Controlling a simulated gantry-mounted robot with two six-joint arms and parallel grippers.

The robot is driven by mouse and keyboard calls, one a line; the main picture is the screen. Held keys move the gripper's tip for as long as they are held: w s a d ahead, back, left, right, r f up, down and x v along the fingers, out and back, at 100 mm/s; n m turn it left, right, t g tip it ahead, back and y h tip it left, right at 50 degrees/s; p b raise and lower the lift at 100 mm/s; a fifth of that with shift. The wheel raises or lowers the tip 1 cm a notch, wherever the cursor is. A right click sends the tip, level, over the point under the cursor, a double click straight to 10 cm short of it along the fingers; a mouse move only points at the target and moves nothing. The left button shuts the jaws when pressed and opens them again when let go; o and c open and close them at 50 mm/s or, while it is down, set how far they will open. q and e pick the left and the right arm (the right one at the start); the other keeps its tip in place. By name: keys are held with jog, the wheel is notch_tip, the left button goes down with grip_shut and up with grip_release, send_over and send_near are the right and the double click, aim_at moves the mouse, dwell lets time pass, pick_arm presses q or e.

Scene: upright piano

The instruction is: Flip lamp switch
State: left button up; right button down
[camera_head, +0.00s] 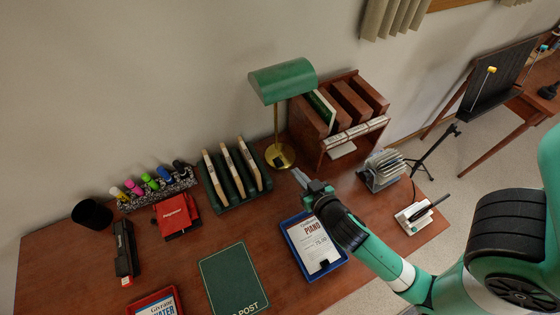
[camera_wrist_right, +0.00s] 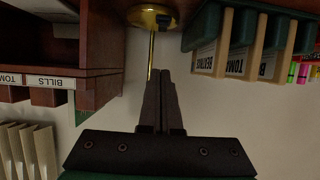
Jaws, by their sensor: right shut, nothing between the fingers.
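The desk lamp has a green shade (camera_head: 283,80), a thin brass stem and a round brass base (camera_head: 287,148) standing on the desk. A small dark block, apparently the switch (camera_head: 281,161), sits on the front of the base; it also shows in the right wrist view (camera_wrist_right: 164,20). I cannot tell its position. My right gripper (camera_head: 297,174) is shut and empty, its tips just in front of the base and a little to the right. In the right wrist view the shut fingers (camera_wrist_right: 160,75) point toward the base, apparently apart from the switch. My left gripper is out of view.
A wooden shelf unit (camera_head: 312,139) with books stands right of the lamp, and a green rack (camera_head: 240,190) with upright boards stands left. A blue tray (camera_head: 333,268) holding a piano card lies below my right gripper. A green folder (camera_head: 234,279) lies nearer the front.

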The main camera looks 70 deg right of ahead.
jog(key=shift+w+d, duration=0.1)
jog(key=b, duration=0.2)
send_over(281, 167)
jog(key=s+a, duration=0.1)
jog(key=s, duration=0.1)
jog(key=f, duration=0.3)
jog(key=shift+w+a+f, duration=0.15)
jog(key=shift+a+f, duration=0.05)
jog(key=shift+f, duration=0.2)
jog(key=shift+w+d+f+b, duration=0.25)
jog(key=shift+w+f+b, duration=0.1)
jog(key=shift+f, duration=0.3)
jog(key=shift+w+d+f+b, duration=0.25)
jog(key=shift+f+b, duration=0.05)
jog(key=shift+f, duration=0.3)
jog(key=shift+w+d+f, duration=0.15)
jog(key=shift+w+f, duration=0.05)
jog(key=shift+f, duration=0.45)
